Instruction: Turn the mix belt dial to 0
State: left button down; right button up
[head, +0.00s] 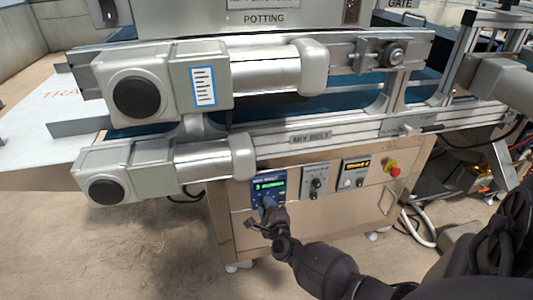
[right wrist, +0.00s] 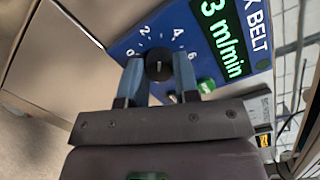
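The mix belt dial is a round black knob (right wrist: 158,66) on a blue panel (right wrist: 135,42) in the right wrist view. Printed numbers 0, 2, 4 and 6 curve around it, and the green display (right wrist: 222,38) reads 3 m/min. My right gripper (right wrist: 159,72) has its two blue fingers on either side of the knob, seemingly touching it. In the head view the right gripper (head: 268,207) is at the lower part of the blue panel (head: 258,186), hiding the dial. My left gripper is not in view.
A green button (right wrist: 206,86) sits close beside the right finger. Right of the blue panel are a grey dial box (head: 318,181), another display box (head: 355,172) and a red stop button (head: 394,169). Grey motor housings (head: 205,168) jut out above left. The floor in front is clear.

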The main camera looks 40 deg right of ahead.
jog(key=c, duration=0.3)
pick_arm(q)
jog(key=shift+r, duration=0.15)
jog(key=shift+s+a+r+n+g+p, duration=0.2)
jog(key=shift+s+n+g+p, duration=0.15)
jog(key=shift+p, duration=1.2)
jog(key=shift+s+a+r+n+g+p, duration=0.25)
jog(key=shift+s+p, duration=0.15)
jog(key=shift+p, duration=1.15)
pick_arm(e)
jog(key=shift+a+n+g+h, duration=0.15)
jog(key=shift+n+g, duration=0.35)
jog(key=shift+n, duration=3.2)
jog(key=shift+d+n+g+h, duration=0.15)
jog(key=shift+n+g, duration=0.35)
jog(key=shift+n, duration=3.2)
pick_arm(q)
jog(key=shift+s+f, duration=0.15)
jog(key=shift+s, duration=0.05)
pick_arm(e)
jog(key=shift+a, duration=0.1)
jog(key=shift+n, duration=0.3)
